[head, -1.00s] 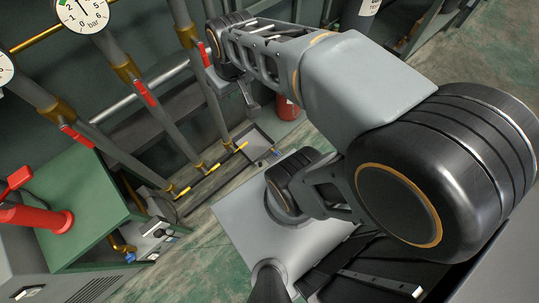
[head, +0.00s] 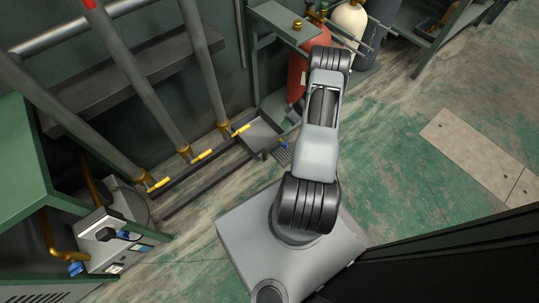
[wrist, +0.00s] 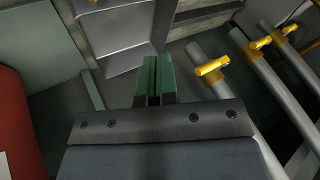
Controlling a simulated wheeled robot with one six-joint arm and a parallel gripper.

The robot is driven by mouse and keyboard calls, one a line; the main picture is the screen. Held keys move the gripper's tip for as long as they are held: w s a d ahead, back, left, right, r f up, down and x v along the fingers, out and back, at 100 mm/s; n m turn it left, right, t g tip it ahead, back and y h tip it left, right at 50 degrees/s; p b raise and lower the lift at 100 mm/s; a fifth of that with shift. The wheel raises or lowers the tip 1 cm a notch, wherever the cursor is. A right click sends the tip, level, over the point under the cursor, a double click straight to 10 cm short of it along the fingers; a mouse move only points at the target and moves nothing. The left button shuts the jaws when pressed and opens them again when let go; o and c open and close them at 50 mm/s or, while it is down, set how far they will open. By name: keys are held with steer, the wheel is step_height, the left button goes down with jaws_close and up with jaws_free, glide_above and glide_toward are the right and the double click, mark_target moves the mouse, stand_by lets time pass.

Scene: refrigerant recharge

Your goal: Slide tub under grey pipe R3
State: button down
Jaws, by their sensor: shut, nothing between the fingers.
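The tub (head: 259,137) is a shallow grey open tray on the floor. It sits by the foot of the rightmost of three grey pipes (head: 208,75) and looks empty. No R3 label is readable. The tub (wrist: 120,30) also shows at the top of the wrist view, beyond my fingers. My gripper (wrist: 154,72) has green fingers pressed together with nothing between them. Its tips appear near the tub's edge; I cannot tell whether they touch. In the head view the gripper is mostly hidden by my arm.
Dark floor rails (head: 209,177) run along the pipe feet, left of the tub. Yellow valve handles (head: 202,155) stick out low on the pipes. A red cylinder (head: 297,72) stands behind my arm. A grey machine (head: 108,238) is at lower left. The green floor at right is open.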

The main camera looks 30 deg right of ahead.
steer(key=s+b+x, duration=0.1)
steer(key=b+x, duration=0.2)
steer(key=x, duration=0.4)
steer(key=s+b+x, duration=0.1)
steer(key=b+x, duration=0.1)
steer(key=x, duration=0.6)
steer(key=shift+s+a+b, duration=0.4)
steer(key=shift+s, duration=0.05)
steer(key=shift+f, duration=0.1)
steer(key=shift+a, duration=0.1)
